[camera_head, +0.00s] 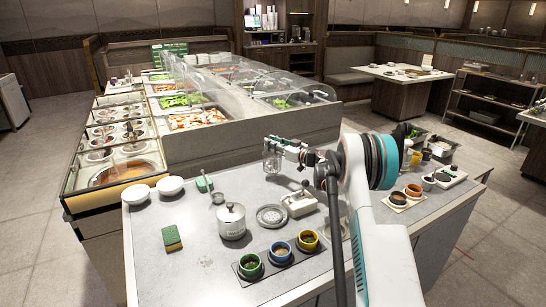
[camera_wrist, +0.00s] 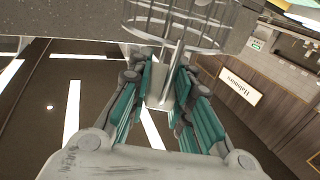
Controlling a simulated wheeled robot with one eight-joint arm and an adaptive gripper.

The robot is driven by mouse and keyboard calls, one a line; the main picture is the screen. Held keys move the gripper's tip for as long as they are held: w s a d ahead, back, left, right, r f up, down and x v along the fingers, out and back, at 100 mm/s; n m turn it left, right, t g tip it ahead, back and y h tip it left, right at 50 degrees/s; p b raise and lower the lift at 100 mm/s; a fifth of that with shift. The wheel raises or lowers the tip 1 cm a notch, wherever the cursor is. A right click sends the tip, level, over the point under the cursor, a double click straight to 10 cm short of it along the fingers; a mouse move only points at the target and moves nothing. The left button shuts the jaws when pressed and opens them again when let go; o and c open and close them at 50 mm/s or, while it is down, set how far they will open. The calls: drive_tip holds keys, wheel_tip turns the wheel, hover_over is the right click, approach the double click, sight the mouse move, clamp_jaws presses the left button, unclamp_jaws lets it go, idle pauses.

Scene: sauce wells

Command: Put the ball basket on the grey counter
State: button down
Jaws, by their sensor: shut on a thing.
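The ball basket (camera_head: 271,157) is a small wire cage at the far side of the grey counter (camera_head: 180,265). My gripper (camera_head: 285,146) is shut on it, at the end of my arm reaching in from the right. In the wrist view the basket's wire bars (camera_wrist: 178,22) show at the top, and my two teal-lined fingers (camera_wrist: 163,88) close around a pale part beneath them. The basket appears at or just above the counter top; I cannot tell whether it touches.
A silver pot (camera_head: 231,222), a round perforated disc (camera_head: 271,216), a pale device (camera_head: 299,203) and three sauce cups (camera_head: 280,252) stand on the counter. A glass-covered food bar (camera_head: 200,100) stands behind.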

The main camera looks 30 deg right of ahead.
sight(273, 154)
drive_tip(key=shift+f+b, duration=0.6)
drive_tip(key=shift+f, duration=1.5)
drive_tip(key=shift+f, duration=0.2)
drive_tip(key=c, duration=1.4)
unclamp_jaws()
drive_tip(key=shift+c, duration=0.2)
drive_tip(key=shift+r, duration=0.1)
drive_tip(key=shift+r, duration=0.15)
drive_tip(key=p+v, duration=0.2)
drive_tip(key=v, duration=1)
drive_tip(key=shift+p, duration=0.3)
